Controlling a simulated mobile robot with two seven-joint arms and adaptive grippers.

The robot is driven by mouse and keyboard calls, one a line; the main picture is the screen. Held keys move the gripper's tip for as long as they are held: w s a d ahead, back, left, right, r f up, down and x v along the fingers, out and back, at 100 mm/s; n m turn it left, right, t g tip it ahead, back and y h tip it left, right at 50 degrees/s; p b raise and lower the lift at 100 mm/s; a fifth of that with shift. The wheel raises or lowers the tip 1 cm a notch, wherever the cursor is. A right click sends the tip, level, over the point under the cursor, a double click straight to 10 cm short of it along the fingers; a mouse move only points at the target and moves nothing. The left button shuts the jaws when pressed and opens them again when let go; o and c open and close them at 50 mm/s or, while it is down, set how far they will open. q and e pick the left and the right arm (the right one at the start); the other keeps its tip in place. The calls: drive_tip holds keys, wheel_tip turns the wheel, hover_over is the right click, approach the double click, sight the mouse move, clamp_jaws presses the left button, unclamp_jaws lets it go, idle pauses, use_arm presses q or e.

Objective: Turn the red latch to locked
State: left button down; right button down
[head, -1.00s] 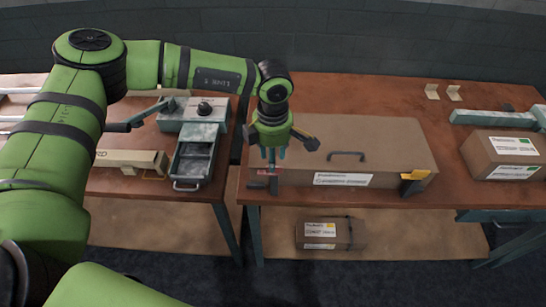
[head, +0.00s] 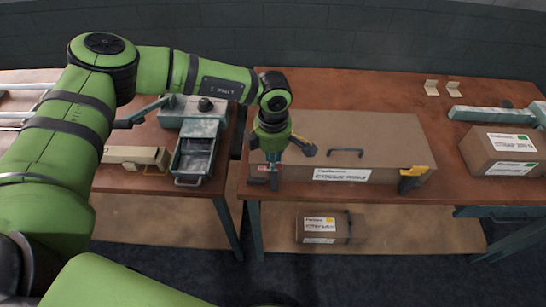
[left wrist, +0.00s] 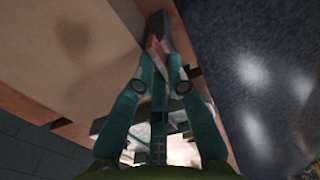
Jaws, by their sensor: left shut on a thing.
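The red latch (head: 262,168) is at the left end of the front face of a long brown box on the middle table. Only a small red part of it shows in the head view, beside the fingers. My left gripper (head: 273,163) points down at it. In the left wrist view, its fingers (left wrist: 160,65) are closed together on the latch, whose reddish part (left wrist: 155,44) shows just past the fingertips. The fingers cover much of the latch, and I cannot tell its exact angle. My right gripper is not in view.
The brown box (head: 390,145) has a dark lid handle (head: 346,152) and a yellow latch (head: 413,180) at its right front. A smaller box (head: 325,228) lies on the shelf below. An open grey drawer unit (head: 196,150) stands on the left table.

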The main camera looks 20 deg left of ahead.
use_arm(q)
drive_tip(key=shift+f+m+b, duration=0.15)
drive_tip(key=shift+m+b, duration=0.15)
drive_tip(key=shift+b, duration=0.15)
drive_tip(key=m+b, duration=0.8)
drive_tip(key=b, duration=0.1)
drive_tip(key=m+b, duration=0.4)
drive_tip(key=b, duration=0.1)
drive_tip(key=shift+w+d+f, duration=0.1)
drive_tip(key=shift+w+d, duration=0.1)
drive_tip(key=shift+d, duration=0.05)
drive_tip(key=m+b, duration=0.2)
drive_tip(key=shift+m, duration=0.3)
drive_tip(key=shift+d+r+m+b, duration=0.1)
drive_tip(key=shift+r+m+b, duration=0.15)
drive_tip(key=shift+m+b, duration=0.75)
drive_tip(key=shift+m, duration=0.3)
drive_tip(key=c, duration=1.2)
unclamp_jaws()
drive_tip(key=shift+c, duration=0.2)
